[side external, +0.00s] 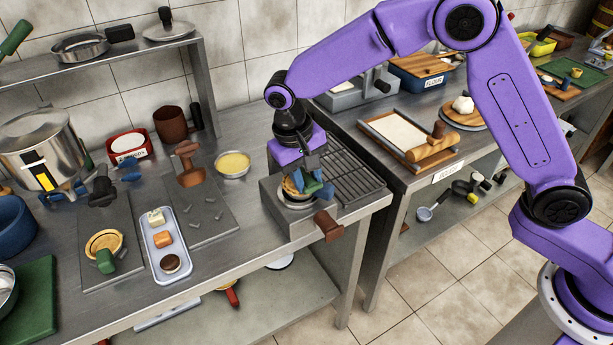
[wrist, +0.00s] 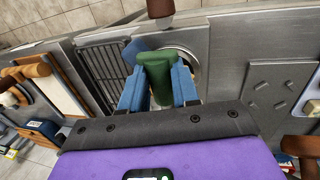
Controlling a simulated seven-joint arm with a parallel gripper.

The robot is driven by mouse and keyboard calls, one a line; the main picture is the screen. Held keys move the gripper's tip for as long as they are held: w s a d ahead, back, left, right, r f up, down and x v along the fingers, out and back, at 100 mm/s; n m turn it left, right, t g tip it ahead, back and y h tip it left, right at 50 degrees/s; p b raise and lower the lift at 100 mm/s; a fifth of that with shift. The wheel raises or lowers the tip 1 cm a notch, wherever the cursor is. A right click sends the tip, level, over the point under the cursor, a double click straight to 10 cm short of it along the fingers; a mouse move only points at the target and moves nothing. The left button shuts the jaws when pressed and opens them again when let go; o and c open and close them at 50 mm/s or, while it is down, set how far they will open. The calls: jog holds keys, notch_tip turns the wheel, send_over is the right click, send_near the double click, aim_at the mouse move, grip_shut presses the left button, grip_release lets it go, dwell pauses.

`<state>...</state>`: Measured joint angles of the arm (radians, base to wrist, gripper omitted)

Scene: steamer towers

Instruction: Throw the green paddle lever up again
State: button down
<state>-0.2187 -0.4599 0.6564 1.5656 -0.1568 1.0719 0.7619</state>
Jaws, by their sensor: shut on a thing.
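My gripper (wrist: 159,86) is shut on a green paddle-shaped handle (wrist: 155,72), which stands between its two blue fingers in the wrist view. In the side external view the green handle (side external: 325,192) shows at the gripper, beside a small round tan basket (side external: 291,187) over the round ring of a metal box (side external: 284,222). A blue piece (wrist: 135,50) lies just behind the green handle in the wrist view. Whether the handle is joined to the basket is hard to tell. A brown-ended lever (side external: 328,225) sticks out of the box's front.
A similar tan basket with a green handle (side external: 107,261) lies on a plate at the left. A tray (side external: 152,267) with several small foods and a brown lever on a plate (side external: 214,219) stand nearby. A grill rack (side external: 352,176) is right of the ring.

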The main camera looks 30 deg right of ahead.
jog(key=shift+w+r+g, duration=0.3)
jog(key=shift+r+g, duration=0.3)
jog(key=shift+r, duration=0.3)
jog(key=shift+w+r+g, duration=0.3)
jog(key=shift+r+g, duration=0.3)
jog(key=shift+r, duration=0.25)
jog(key=shift+w+r+n+g, duration=0.15)
jog(key=shift+w+r+g, duration=0.25)
jog(key=shift+r+g, duration=0.35)
jog(key=shift+w+r+n+g, duration=0.15)
jog(key=shift+w+r+g, duration=0.2)
jog(key=shift+r+g, duration=0.35)
jog(key=shift+r, duration=0.15)
jog(key=c, duration=0.8)
grip_release()
